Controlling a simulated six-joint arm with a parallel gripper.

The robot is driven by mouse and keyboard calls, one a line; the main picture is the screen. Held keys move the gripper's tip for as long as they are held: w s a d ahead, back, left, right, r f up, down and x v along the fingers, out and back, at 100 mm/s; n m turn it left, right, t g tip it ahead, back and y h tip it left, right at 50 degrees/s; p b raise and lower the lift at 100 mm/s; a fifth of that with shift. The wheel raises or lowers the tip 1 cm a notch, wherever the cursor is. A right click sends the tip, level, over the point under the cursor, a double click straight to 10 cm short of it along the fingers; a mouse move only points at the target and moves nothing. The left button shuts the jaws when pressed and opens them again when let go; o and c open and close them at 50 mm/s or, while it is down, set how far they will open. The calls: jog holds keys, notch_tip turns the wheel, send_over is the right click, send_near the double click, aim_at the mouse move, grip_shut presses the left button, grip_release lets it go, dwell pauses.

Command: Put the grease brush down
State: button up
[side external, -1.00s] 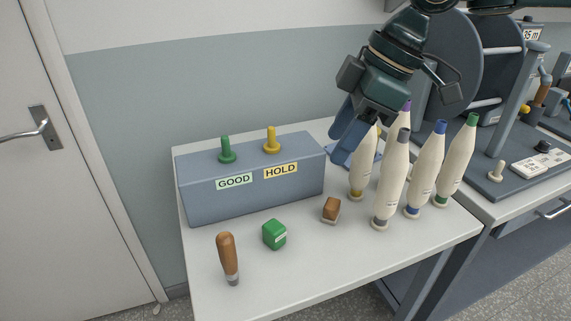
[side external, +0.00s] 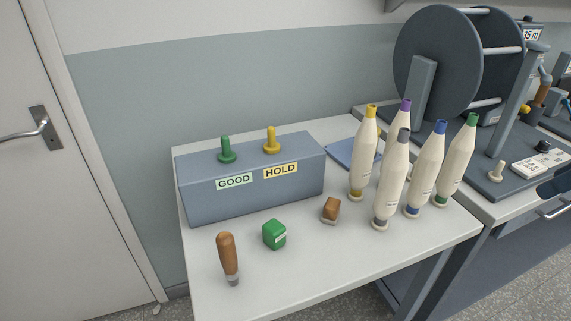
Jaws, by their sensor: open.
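My gripper is out of the picture.
A grey box (side external: 250,180) labelled GOOD and HOLD has a green and a yellow peg on top. A green block (side external: 274,234) and a brown block (side external: 331,210) lie before it. Several cream bobbins (side external: 390,185) stand at right, with a flat blue pad (side external: 345,152) behind.

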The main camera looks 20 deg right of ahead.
jog(key=shift+m+h, duration=0.4)
jog(key=shift+m, duration=0.5)
jog(key=s+d+f, duration=0.2)
jog(key=s, duration=0.1)
jog(key=shift+s+d+f, duration=0.2)
jog(key=shift+s, duration=0.1)
